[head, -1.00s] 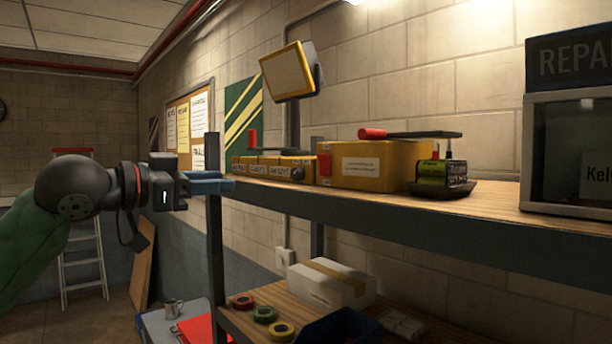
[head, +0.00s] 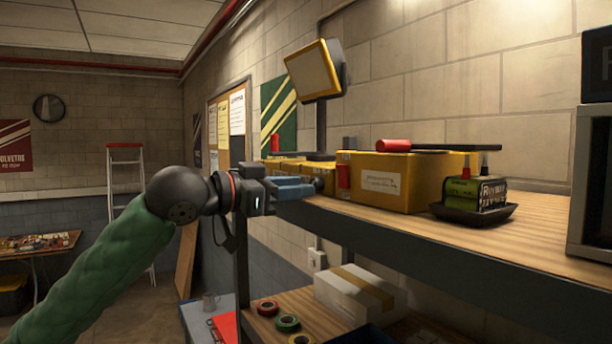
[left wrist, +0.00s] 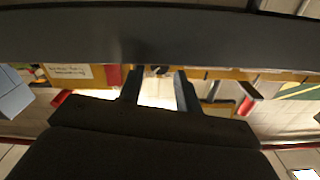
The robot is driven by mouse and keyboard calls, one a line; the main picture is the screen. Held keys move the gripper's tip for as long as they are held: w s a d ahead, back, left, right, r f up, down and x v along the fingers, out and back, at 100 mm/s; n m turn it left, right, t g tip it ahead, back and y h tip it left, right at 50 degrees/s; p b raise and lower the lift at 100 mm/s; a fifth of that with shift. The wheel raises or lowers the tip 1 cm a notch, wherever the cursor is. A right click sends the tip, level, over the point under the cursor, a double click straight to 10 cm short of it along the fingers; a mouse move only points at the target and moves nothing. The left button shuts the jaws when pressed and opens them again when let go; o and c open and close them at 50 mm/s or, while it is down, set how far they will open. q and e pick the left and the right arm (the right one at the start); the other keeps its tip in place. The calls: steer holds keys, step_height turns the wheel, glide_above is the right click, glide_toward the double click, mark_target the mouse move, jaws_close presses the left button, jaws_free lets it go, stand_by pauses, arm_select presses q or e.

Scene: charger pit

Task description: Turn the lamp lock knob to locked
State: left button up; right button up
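A small dark round knob (head: 319,184), apparently the lamp lock knob, sits at the front of these boxes and is partly hidden by my gripper. My left gripper (head: 312,188) has its blue-grey fingers pointing right, right at the knob. In the left wrist view the two fingers (left wrist: 157,82) stand apart, with the dark knob (left wrist: 160,71) just beyond and between their tips. I cannot tell whether they touch it, nor its setting. My right gripper is not in view.
The shelf edge (head: 420,245) runs just below my left gripper. A large yellow box (head: 400,183) with a red-handled lever (head: 394,146) stands to the right, then a black tray (head: 472,212) with a green-black block. A white carton (head: 352,292) and tape rolls lie on the lower shelf.

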arm_select(q)
steer(key=shift+w+d+r, duration=0.15)
steer(key=shift+w+d, duration=0.2)
steer(key=shift+d, duration=0.15)
steer(key=shift+w+d+p, duration=0.15)
steer(key=shift+p, duration=0.4)
steer(key=shift+w+d, duration=0.2)
steer(key=shift+d, duration=0.1)
steer(key=c, duration=0.7)
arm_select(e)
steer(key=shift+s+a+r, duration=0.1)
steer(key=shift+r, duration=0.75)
arm_select(q)
steer(key=shift+n, duration=0.9)
steer(key=shift+n+b, duration=0.35)
steer(key=shift+n, duration=0.85)
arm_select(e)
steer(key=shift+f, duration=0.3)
arm_select(q)
steer(key=shift+a, duration=0.1)
